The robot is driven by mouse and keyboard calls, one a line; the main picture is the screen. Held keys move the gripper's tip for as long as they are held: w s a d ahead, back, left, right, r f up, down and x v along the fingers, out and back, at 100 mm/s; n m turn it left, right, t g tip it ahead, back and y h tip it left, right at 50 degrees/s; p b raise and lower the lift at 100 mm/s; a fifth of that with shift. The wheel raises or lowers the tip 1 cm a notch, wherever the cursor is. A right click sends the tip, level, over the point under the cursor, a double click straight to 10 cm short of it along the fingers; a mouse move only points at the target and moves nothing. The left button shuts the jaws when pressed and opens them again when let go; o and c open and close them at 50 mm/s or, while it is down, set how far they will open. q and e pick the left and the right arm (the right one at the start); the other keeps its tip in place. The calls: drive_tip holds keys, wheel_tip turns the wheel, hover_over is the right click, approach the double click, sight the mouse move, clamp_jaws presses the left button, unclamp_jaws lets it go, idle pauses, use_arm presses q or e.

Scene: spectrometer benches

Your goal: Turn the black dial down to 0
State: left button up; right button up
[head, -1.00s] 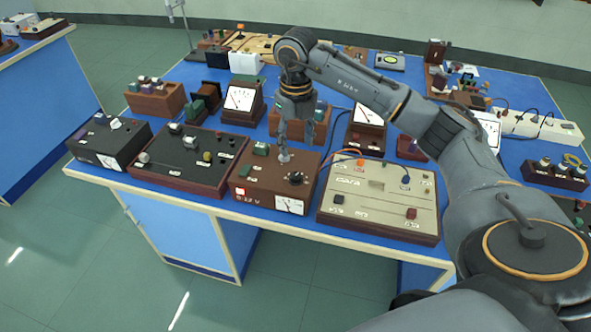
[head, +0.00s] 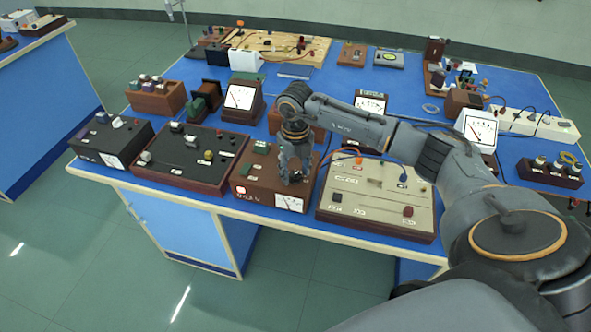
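The brown power box (head: 247,183) stands near the front edge of the blue bench, with a red switch, white lettering and a small meter (head: 289,202) on its front. My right gripper (head: 294,178) points down onto the right part of the box's top, where the black dial is. The fingers hide the dial, so I cannot see its setting or whether they grip it. My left gripper is not in view.
A dark brown panel (head: 185,164) with knobs stands close on the left, and a beige panel (head: 380,207) close on the right. Meters (head: 240,98) and wooden blocks stand behind. A white power strip (head: 530,122) lies at the back right.

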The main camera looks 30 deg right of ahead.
clamp_jaws()
drive_tip(key=n+b, duration=0.3)
drive_tip(key=shift+f, duration=0.15)
drive_tip(key=n+b, duration=0.3)
drive_tip(key=n, duration=0.2)
drive_tip(key=shift+n+b, duration=0.4)
drive_tip(key=n+b, duration=0.3)
drive_tip(key=n, duration=0.3)
drive_tip(key=shift+b, duration=0.3)
drive_tip(key=n+b, duration=0.1)
drive_tip(key=n, duration=0.2)
drive_tip(key=shift+n, duration=0.4)
drive_tip(key=shift+r+n+b, duration=0.2)
drive_tip(key=shift+n+b, duration=0.5)
drive_tip(key=shift+n, duration=0.7)
